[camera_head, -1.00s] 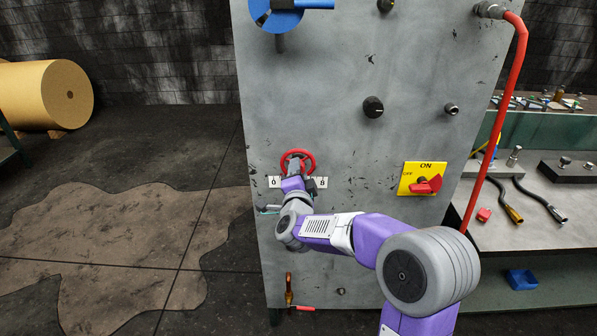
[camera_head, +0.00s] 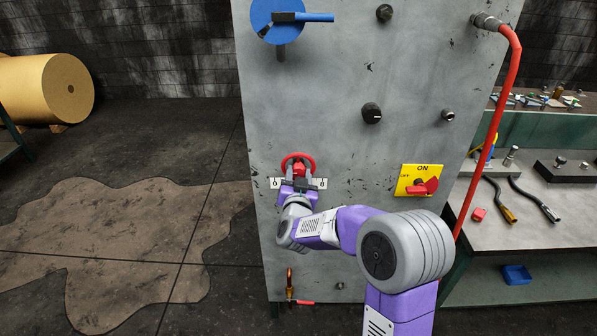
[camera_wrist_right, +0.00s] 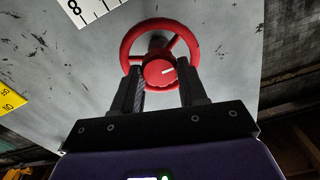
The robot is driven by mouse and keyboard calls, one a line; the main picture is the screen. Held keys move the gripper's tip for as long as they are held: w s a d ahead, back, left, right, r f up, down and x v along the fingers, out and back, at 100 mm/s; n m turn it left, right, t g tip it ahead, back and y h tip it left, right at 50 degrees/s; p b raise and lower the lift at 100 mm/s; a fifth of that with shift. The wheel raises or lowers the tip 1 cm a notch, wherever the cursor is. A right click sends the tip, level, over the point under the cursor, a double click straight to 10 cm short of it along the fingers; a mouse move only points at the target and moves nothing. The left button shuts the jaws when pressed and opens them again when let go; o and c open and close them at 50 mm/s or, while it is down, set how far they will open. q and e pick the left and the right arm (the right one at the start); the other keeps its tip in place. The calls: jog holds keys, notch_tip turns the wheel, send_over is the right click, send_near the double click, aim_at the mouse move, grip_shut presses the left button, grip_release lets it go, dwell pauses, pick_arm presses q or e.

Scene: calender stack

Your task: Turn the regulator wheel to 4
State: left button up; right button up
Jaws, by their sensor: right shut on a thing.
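The red regulator wheel (camera_head: 311,160) is on the grey panel, over a white scale strip (camera_head: 320,183) with 0 at its left end and 8 at its right. My right gripper (camera_head: 299,173) is at the wheel, with its two fingers either side of the red hub and shut on the wheel. In the right wrist view the wheel (camera_wrist_right: 127,42) shows its rim, spokes and a hub with a short white mark between the fingers (camera_wrist_right: 160,76). The gripper hides the middle of the scale, so I cannot read the setting. My left gripper is out of view.
A yellow plate with a red switch (camera_head: 418,181) is right of the wheel. A blue disc with a handle (camera_head: 277,20) and black knobs (camera_head: 371,113) are above. A red pipe (camera_head: 497,110) runs down the panel's right edge beside a workbench (camera_head: 530,222).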

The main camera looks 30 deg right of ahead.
jog(key=n+p, duration=0.3)
jog(key=n, duration=0.2)
jog(key=shift+r+n, duration=0.1)
jog(key=shift+n, duration=0.3)
jog(key=n+p, duration=0.3)
jog(key=n, duration=0.2)
jog(key=shift+a, duration=0.1)
jog(key=n+p, duration=0.3)
jog(key=n, duration=0.1)
jog(key=shift+n, duration=0.4)
jog(key=n+p, duration=0.3)
jog(key=n, duration=0.2)
jog(key=shift+w+n, duration=0.1)
jog(key=shift+n, duration=0.2)
jog(key=n+p, duration=0.2)
jog(key=n, duration=0.1)
jog(key=shift+n, duration=0.3)
jog(key=n, duration=0.1)
jog(key=n+p, duration=0.1)
jog(key=n, duration=0.1)
jog(key=shift+f+n, duration=0.2)
jog(key=shift+n, duration=0.1)
jog(key=n, duration=0.3)
jog(key=shift+n, duration=1.9)
